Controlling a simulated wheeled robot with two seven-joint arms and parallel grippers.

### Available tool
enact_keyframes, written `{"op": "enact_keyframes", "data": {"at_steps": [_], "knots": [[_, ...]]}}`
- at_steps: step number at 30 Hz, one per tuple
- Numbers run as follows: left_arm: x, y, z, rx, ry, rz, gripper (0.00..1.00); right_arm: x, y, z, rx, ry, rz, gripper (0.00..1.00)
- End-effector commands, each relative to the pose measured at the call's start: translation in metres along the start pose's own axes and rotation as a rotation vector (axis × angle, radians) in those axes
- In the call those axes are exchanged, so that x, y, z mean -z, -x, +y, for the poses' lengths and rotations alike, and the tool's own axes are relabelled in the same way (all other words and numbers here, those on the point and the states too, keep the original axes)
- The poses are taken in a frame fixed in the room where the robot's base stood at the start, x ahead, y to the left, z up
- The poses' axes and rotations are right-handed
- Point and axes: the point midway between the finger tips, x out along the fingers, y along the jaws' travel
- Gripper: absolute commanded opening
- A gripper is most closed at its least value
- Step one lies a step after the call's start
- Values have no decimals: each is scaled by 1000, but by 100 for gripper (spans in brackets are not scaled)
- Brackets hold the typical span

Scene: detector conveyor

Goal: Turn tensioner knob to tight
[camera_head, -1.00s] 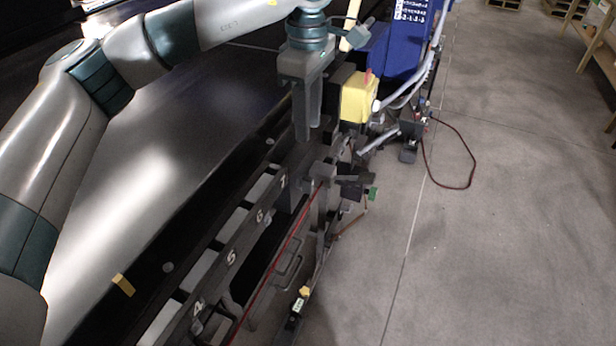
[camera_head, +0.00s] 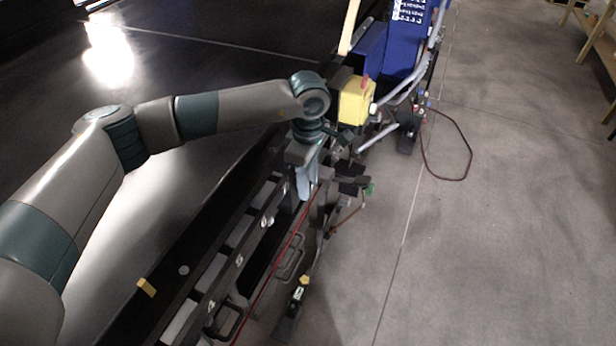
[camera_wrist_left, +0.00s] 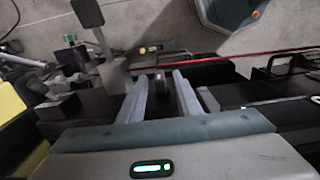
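My left gripper (camera_head: 305,188) reaches down over the conveyor's side rail, below the yellow box. In the left wrist view its two fingers (camera_wrist_left: 162,90) stand apart. A small dark post (camera_wrist_left: 160,78) shows between them, with visible space on both sides. It may be the tensioner knob, but I cannot tell for sure, and no tight or loose mark is readable. In the head view the gripper and wrist hide this spot. My right gripper is in neither view.
A yellow box (camera_head: 355,101) and a blue machine (camera_head: 405,45) stand beyond the gripper. A red cord (camera_head: 270,268) runs along the rail. Dark brackets (camera_head: 353,180) stick out to the right. The concrete floor (camera_head: 500,240) there is mostly clear.

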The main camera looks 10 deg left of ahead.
Motion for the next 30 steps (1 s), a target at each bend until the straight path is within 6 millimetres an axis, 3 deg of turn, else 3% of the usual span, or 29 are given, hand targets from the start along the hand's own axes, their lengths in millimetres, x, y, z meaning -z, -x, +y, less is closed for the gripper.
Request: {"op": "enact_keyframes", "data": {"at_steps": [13, 17, 30], "knots": [[0, -8, 0, -1, 0, 1, 31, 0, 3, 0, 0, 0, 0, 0], [0, -8, 0, -1, 0, 1, 0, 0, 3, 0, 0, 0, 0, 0], [0, -10, 1, 29, 1, 1, 0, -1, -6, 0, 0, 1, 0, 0]]}}
